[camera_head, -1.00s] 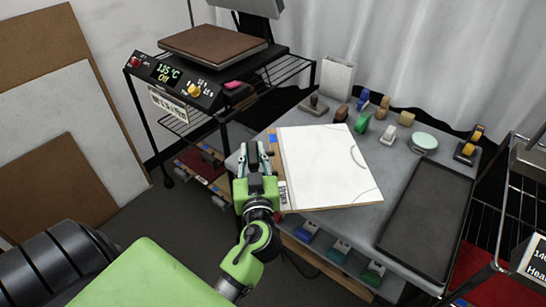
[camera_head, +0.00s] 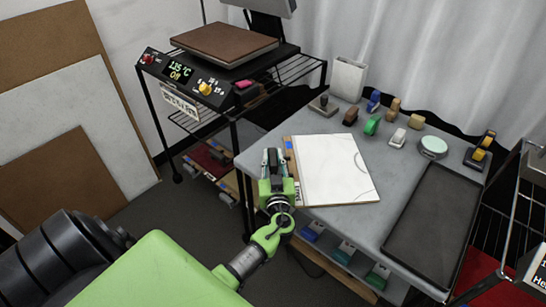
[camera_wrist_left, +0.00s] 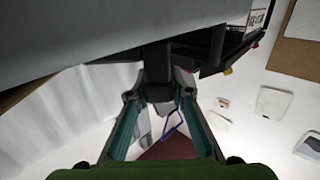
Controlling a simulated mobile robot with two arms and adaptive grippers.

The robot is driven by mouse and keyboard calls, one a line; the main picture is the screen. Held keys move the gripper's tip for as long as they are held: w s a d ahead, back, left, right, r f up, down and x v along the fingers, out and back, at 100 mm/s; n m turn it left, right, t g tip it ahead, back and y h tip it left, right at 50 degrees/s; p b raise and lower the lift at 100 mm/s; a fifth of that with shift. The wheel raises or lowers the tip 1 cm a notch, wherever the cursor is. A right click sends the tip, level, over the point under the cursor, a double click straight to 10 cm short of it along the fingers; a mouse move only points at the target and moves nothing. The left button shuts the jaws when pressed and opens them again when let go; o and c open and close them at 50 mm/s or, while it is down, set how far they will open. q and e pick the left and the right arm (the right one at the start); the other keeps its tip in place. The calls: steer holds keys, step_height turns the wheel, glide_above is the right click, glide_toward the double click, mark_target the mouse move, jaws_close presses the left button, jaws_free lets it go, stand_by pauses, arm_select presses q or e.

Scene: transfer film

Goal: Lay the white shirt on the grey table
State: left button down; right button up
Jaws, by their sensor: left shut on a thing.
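The white shirt (camera_head: 335,171) shows as a flat white rectangle on a thin wooden board, with a curved line near its right side. It lies flat at the left front of the grey table (camera_head: 412,155). My left gripper (camera_head: 271,160) is at the left edge of the shirt's board, shut on it. In the left wrist view the fingertips (camera_wrist_left: 158,95) come together at a dark block under a grey slab; the exact contact is hard to make out. My right gripper is in neither view.
A dark tray (camera_head: 432,225) lies right of the shirt. Stamps and tape rolls, such as a green one (camera_head: 372,125), line the table's back. A heat press (camera_head: 222,45) stands on a rack at the back left. A wire rack (camera_head: 515,215) is at the right.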

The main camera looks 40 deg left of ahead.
mark_target(273, 167)
arm_select(q)
steer(key=c, duration=1.8)
jaws_free()
steer(key=shift+r, duration=0.1)
steer(key=b+v, duration=0.2)
steer(key=v, duration=0.5)
steer(key=shift+d, duration=0.1)
steer(key=shift+s+d, duration=0.15)
steer(key=shift+s, duration=0.05)
